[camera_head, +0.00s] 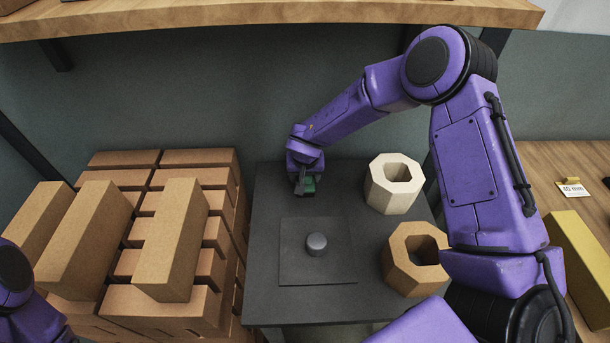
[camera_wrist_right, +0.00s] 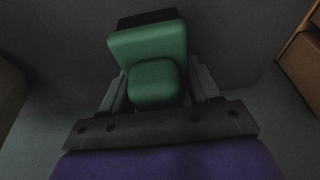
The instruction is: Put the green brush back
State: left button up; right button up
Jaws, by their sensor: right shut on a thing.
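The green brush (camera_head: 309,184) is in my right gripper (camera_head: 304,182), over the far left part of the dark table in the head view. In the right wrist view the brush (camera_wrist_right: 152,80) shows a green block-shaped body with a dark part at its far end, between the two fingers of my right gripper (camera_wrist_right: 155,92). The gripper is shut on it. I cannot tell whether the brush touches the table top. Of my left arm only a purple part shows at the lower left edge; its gripper is out of view.
The dark table (camera_head: 272,210) bears a square plate (camera_head: 335,265) with a round grey knob (camera_head: 316,243). A cream hollow block (camera_head: 385,200) and a tan hollow block (camera_head: 398,270) stand at its right. Stacked bricks (camera_head: 160,235) are at left; a wooden shelf (camera_head: 280,12) hangs above.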

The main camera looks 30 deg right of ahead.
jog(key=shift+f, duration=0.1)
jog(key=o, duration=1.1)
jog(key=p+v, duration=0.1)
jog(key=v, duration=1.1)
jog(key=shift+s, duration=0.1)
